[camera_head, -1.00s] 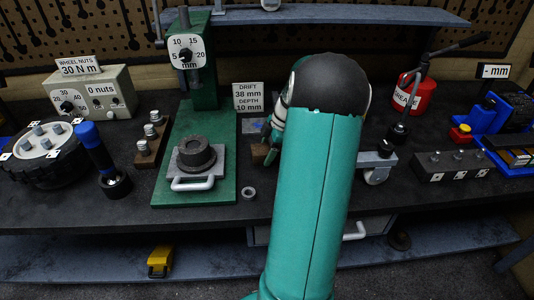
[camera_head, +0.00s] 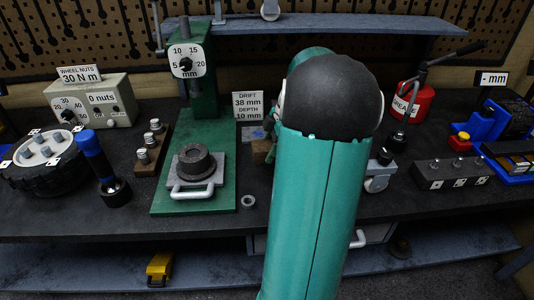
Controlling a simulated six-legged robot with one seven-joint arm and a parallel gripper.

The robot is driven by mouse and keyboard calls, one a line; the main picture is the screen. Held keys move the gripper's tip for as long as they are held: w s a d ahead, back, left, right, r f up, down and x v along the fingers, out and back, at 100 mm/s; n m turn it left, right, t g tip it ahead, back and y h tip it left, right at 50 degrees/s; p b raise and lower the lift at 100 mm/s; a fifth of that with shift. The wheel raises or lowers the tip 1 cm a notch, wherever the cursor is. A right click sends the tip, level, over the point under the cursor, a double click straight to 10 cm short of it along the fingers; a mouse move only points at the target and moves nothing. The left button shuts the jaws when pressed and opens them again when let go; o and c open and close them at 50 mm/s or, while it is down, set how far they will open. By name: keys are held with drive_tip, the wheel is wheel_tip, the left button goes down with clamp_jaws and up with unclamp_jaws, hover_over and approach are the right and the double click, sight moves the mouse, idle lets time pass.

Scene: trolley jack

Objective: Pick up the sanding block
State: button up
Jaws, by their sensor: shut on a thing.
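A small brown block (camera_head: 262,151), which I take for the sanding block, shows just left of my arm, to the right of the green press. My arm hides much of it. A sliver of my gripper (camera_head: 269,128) shows at the block, left of the arm's dark rounded joint. It is shut on the block; the fingertips are mostly hidden. The block appears slightly above the bench top, though its underside is hard to make out.
The green press (camera_head: 222,190) stands left of the block, with a loose nut (camera_head: 248,201) beside it. A drift sign (camera_head: 248,105) stands behind. To the right are a grease can (camera_head: 413,102) and a dark socketed block (camera_head: 452,170). A shelf (camera_head: 340,22) overhangs the back.

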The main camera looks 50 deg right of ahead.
drive_tip(key=s+a+r, duration=0.5)
drive_tip(key=s+a, duration=0.1)
drive_tip(key=s, duration=0.1)
drive_tip(key=shift+s+a+r, duration=0.25)
drive_tip(key=shift+s+a, duration=0.05)
drive_tip(key=shift+a, duration=0.1)
